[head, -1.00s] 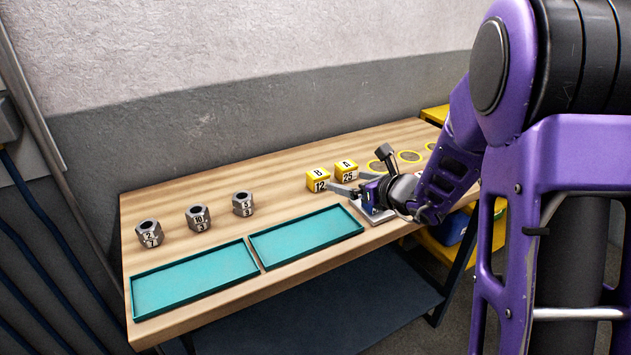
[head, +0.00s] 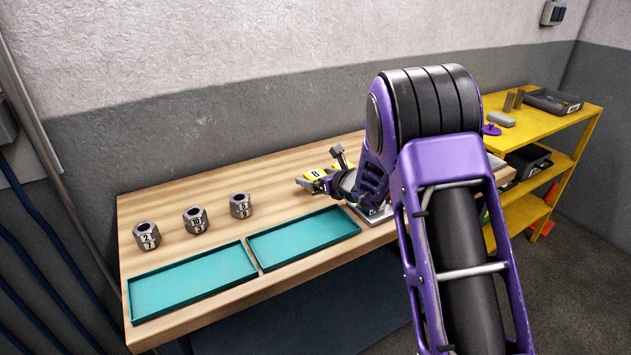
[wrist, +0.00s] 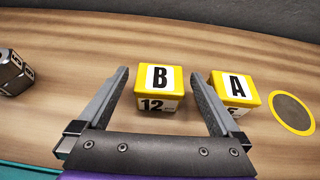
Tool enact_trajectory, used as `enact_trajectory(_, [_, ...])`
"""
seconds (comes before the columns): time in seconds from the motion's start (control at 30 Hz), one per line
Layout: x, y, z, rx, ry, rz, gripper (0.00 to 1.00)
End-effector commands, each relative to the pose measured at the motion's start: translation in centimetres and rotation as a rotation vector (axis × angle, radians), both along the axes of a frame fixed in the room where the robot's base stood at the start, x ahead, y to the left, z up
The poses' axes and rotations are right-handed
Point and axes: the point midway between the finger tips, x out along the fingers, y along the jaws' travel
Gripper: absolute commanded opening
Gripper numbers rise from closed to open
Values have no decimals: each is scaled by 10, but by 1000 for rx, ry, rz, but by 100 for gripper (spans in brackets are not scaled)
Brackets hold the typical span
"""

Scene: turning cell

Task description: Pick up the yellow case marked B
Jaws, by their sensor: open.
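The yellow case marked B (wrist: 160,88) sits upright on the wooden table, with a white B label on top and 12 on its front face. In the wrist view it lies between the fingers of my open gripper (wrist: 158,95), with a gap on the left side and the right finger close to it. In the head view my gripper (head: 318,183) is low over the table, and case B (head: 314,174) is partly hidden by it. The yellow case marked A (wrist: 235,88) stands just right of B, close outside the right finger. My arm hides most of A in the head view.
Several dark hex nuts, one the nearest nut (head: 240,205), stand left on the table (head: 165,207). Two teal trays (head: 305,236) lie along the front edge. A yellow-ringed disc (wrist: 292,113) lies right of A. A yellow shelf (head: 540,120) stands at right.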

Motion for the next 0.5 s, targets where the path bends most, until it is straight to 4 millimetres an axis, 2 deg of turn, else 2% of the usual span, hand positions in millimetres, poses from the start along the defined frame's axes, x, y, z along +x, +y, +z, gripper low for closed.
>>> enact_trajectory(0.23, [2,2,-1,0,0,0,100])
enact_trajectory(0.27, [2,1,-1,0,0,0,96])
enact_trajectory(0.5, [2,1,-1,0,0,0,53])
